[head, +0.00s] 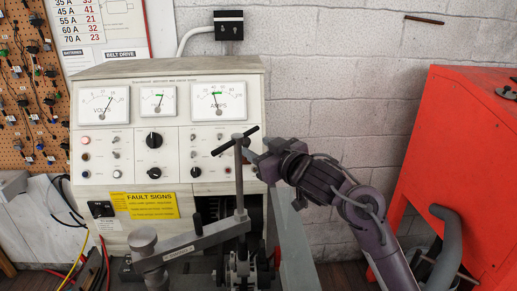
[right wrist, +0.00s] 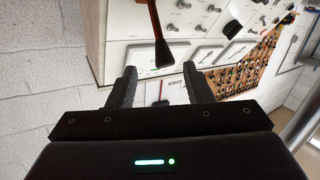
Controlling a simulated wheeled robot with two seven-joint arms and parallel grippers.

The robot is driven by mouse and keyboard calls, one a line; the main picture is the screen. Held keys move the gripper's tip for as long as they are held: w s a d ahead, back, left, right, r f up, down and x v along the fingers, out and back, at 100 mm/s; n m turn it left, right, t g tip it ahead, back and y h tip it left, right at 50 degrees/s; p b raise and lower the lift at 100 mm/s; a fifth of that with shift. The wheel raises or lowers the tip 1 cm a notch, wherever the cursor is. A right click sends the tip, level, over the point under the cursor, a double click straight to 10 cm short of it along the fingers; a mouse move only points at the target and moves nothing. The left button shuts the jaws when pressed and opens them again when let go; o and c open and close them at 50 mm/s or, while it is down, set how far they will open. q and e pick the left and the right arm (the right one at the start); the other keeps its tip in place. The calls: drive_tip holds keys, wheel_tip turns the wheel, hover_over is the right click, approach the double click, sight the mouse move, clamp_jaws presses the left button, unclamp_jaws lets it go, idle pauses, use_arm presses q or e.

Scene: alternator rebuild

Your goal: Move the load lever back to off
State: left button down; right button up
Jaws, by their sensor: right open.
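The bench tester's front panel (head: 155,160) stands upright with several knobs and switches. In the right wrist view, which is turned over, a brown stem (right wrist: 153,15) with a dark end (right wrist: 164,55) hangs beyond the fingers. My right gripper (head: 257,161) is just right of the post, and its open fingers (right wrist: 160,82) show nothing between them. My left gripper is out of view.
Three dial meters (head: 155,101) sit atop the panel. A grey swing arm (head: 190,244) lies below, in front of the yellow fault sign (head: 152,205). A red cabinet (head: 455,130) stands at the right. A tool pegboard (head: 28,90) hangs at the left.

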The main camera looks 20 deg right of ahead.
drive_tip(key=shift+d+f, duration=0.1)
drive_tip(key=shift+c, duration=1.3)
drive_tip(key=d+f+n, duration=0.1)
drive_tip(key=d+f+n+b, duration=0.1)
drive_tip(key=d, duration=0.1)
drive_tip(key=s+d+n+t+b, duration=0.1)
drive_tip(key=shift+s+d+f, duration=0.1)
drive_tip(key=shift+d+f, duration=0.3)
drive_tip(key=c, duration=0.7)
drive_tip(key=d+n, duration=0.1)
drive_tip(key=n, duration=0.1)
drive_tip(key=s+d+n+y+b, duration=0.1)
drive_tip(key=n, duration=0.1)
drive_tip(key=s+d+f+n+b, duration=0.1)
drive_tip(key=shift+s+d+n+t+y, duration=0.2)
drive_tip(key=shift+d+n+t+y, duration=0.1)
drive_tip(key=shift+n, duration=0.1)
clamp_jaws()
drive_tip(key=s+a+n+g+y+b, duration=0.3)
drive_tip(key=s+n+y, duration=0.4)
drive_tip(key=n, duration=0.7)
drive_tip(key=w+a+r+p, duration=0.2)
drive_tip(key=w+a+p, duration=0.4)
drive_tip(key=w, duration=0.5)
drive_tip(key=shift+w+a+r+n+p, duration=0.2)
drive_tip(key=shift+r+n+p, duration=0.1)
drive_tip(key=shift+p, duration=0.85)
